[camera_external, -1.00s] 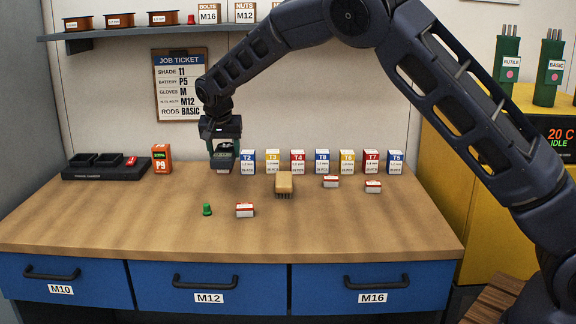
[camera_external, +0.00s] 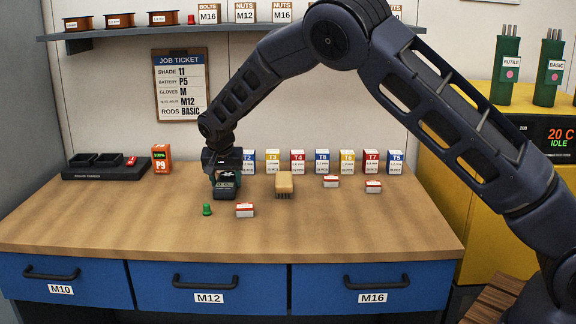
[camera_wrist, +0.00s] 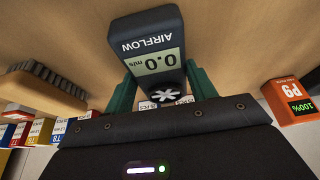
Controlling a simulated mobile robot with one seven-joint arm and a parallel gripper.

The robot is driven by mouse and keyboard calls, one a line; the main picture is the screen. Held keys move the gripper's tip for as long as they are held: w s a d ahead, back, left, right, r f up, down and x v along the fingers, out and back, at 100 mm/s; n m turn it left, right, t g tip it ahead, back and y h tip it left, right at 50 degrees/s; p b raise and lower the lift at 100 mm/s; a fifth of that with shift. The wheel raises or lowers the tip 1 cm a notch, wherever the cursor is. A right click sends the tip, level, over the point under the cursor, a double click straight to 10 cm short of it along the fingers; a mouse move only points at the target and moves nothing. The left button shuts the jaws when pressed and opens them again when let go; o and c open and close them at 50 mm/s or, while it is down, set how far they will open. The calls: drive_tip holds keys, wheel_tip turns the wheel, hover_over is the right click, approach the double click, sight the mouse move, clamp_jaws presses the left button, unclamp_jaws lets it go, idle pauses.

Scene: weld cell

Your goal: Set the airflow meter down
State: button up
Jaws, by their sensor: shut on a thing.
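The airflow meter (camera_wrist: 152,50) is a dark handheld device with a pale screen reading 0.0 m/s. In the wrist view it sits between the green fingers of my gripper (camera_wrist: 160,88). In the external view the meter (camera_external: 224,186) is at or just above the bench top, left of the brush; I cannot tell whether it touches the wood. My gripper (camera_external: 222,172) is above it, pointing down and shut on it. The workbench top (camera_external: 330,225) is wooden.
A green cap (camera_external: 207,209) and a red-white box (camera_external: 245,210) lie just in front of the meter. A brush (camera_external: 284,184) is to its right. A row of T-labelled boxes (camera_external: 322,161) stands behind. An orange P9 battery (camera_external: 161,158) and black charger (camera_external: 100,172) are left. The front bench is clear.

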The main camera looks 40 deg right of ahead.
drive_tip(key=shift+f, duration=0.15)
drive_tip(key=o, duration=1.1)
